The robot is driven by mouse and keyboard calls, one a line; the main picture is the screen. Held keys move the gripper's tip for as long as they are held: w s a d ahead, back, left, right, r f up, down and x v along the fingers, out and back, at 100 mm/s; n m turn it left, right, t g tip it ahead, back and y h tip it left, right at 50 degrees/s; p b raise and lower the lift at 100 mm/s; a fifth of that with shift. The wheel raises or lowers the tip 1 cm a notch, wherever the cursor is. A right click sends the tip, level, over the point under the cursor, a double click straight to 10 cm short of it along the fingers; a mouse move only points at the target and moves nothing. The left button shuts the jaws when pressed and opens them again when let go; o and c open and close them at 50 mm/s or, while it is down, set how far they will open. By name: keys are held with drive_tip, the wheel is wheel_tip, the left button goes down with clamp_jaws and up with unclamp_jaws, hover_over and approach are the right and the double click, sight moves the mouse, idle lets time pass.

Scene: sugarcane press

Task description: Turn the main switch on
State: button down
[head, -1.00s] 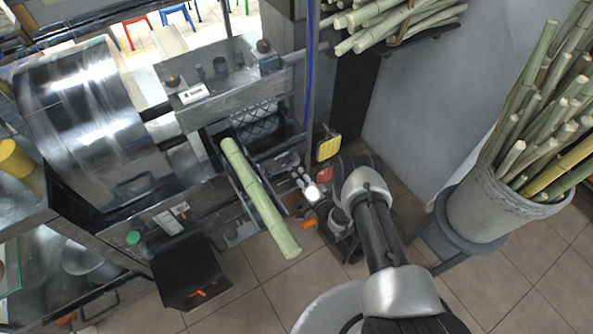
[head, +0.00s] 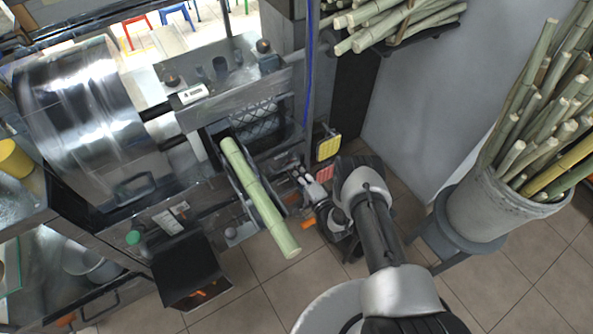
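A yellow square panel (head: 328,148) with a red panel (head: 324,173) below it is at the right end of the press (head: 240,107). I cannot tell whether either one is the main switch. A green round knob (head: 133,237) sits on the press front, left of a small white label plate (head: 180,207). My gripper (head: 302,174) is low beside the right end of the press, just left of the red panel. Its fingers are small and partly blend into the machine. I cannot tell whether they are open, or whether they touch anything.
A cut cane stalk (head: 262,200) slopes out of the press just left of my gripper. A grey bucket of canes (head: 490,215) stands on a stool at the right. More canes lie on a wall rack (head: 430,32). A dark box (head: 188,265) juts out front. Tiled floor is clear between.

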drive_tip(key=shift+s, duration=0.1)
drive_tip(key=c, duration=1.6)
unclamp_jaws()
drive_tip(key=v, duration=1.2)
